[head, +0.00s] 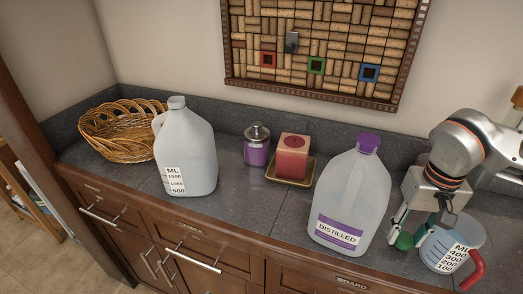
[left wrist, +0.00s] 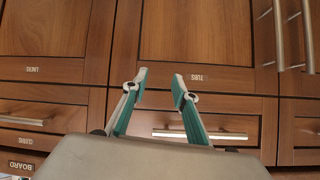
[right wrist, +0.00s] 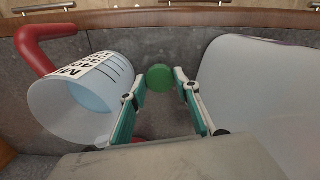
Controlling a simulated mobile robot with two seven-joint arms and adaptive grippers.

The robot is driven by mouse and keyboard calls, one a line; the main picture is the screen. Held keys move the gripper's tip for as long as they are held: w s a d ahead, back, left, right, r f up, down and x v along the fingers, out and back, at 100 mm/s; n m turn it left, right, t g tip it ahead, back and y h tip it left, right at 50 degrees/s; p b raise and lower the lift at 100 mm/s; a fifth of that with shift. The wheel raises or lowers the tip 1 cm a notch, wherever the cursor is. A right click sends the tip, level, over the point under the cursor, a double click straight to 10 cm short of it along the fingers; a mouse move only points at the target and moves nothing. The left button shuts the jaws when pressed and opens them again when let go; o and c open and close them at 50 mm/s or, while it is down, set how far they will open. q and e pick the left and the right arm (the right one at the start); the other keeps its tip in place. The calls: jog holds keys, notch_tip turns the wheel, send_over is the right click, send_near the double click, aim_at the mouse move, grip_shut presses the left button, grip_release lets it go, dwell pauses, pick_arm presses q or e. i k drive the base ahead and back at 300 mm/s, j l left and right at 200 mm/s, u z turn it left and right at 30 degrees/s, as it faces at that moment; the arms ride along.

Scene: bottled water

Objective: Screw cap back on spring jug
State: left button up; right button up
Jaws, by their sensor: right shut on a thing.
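My right gripper (head: 407,232) is shut on a green cap (head: 404,241), low at the right end of the counter, between the distilled jug and the measuring cup. The right wrist view shows the green cap (right wrist: 160,77) between the fingertips of this gripper (right wrist: 160,88). A translucent jug (head: 186,150) with an ML scale stands upright at the left; its neck shows no coloured cap, and I see no "spring" label. My left gripper (left wrist: 160,80) is open and empty, facing the cabinet fronts; the head view does not show it.
A distilled jug (head: 351,205) with a purple cap (head: 368,143) stands beside my right gripper. A measuring cup (head: 453,243) with a red handle is on its other side. A wicker basket (head: 117,130), purple jar (head: 257,150) and red candle (head: 293,156) on a tray stand farther back.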

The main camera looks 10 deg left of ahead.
aim_at(184, 149)
jog(key=k+j+z, duration=0.85)
jog(key=k+j, duration=0.05)
jog(key=j, duration=0.1)
